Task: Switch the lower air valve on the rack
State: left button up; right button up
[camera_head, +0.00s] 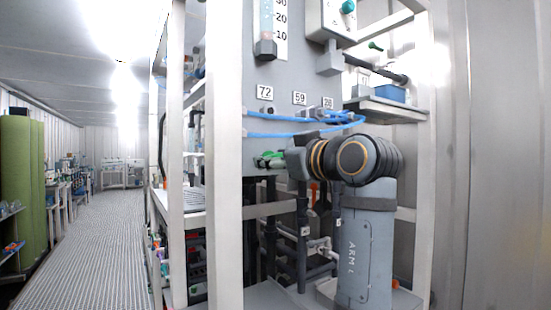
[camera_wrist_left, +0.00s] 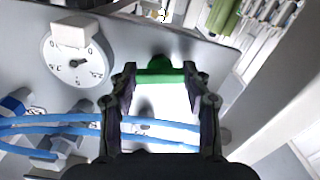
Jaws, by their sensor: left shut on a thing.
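The lower air valve's green handle (camera_head: 266,159) is low on the grey rack panel, below the number labels. My left gripper (camera_head: 285,158) is at this handle, reaching in from the right side of the head view. In the left wrist view the green handle (camera_wrist_left: 160,76) lies between the two fingertips of my left gripper (camera_wrist_left: 160,84), which is shut on it. The gripper and wrist hide part of the valve in the head view. The handle's exact turn angle is hard to tell. My right gripper is in neither view.
Blue air tubes (camera_head: 290,134) run across the panel just above my gripper. White rack posts (camera_head: 228,200) stand left of my arm. A grated aisle (camera_head: 95,240) is clear at left.

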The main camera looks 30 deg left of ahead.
pick_arm(q)
jog(key=n, duration=1.2)
jog(key=shift+n, duration=0.4)
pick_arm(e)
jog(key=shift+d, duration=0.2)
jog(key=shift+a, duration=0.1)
pick_arm(q)
jog(key=o, duration=1.2)
jog(key=shift+c, duration=0.2)
